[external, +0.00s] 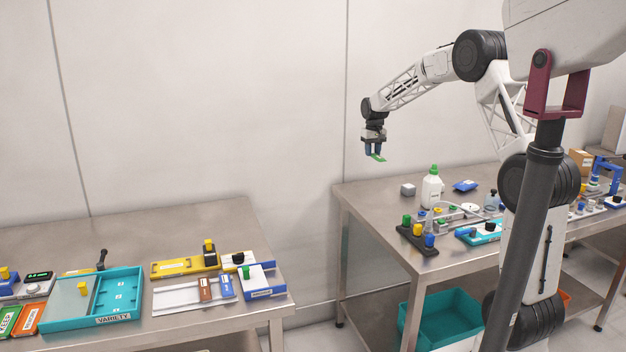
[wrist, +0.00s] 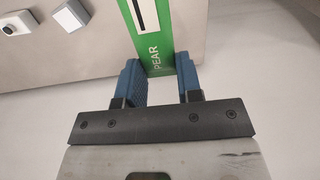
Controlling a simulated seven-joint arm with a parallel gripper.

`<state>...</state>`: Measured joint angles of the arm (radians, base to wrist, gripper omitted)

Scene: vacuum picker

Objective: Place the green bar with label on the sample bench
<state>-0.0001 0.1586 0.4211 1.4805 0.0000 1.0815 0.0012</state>
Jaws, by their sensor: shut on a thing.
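The green bar (external: 379,158) hangs in the air between my gripper's fingertips (external: 374,152). In the wrist view the green bar (wrist: 155,45) carries the white word PEAR and a white label with a black mark. My gripper's blue fingers (wrist: 159,82) are shut on its sides there, and its far end runs out of the picture. My gripper is high, near the left side of the right bench (external: 358,192). A second steel bench (external: 215,210) stands at the left. I cannot read which one is the sample bench.
The left bench holds a teal VARIETY tray (external: 103,323), a yellow fixture (external: 185,266) and a blue-and-white block (external: 262,280). A white bottle (external: 431,190), a grey block (external: 407,189) and several colored knobs crowd the right bench. The left bench's back is bare.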

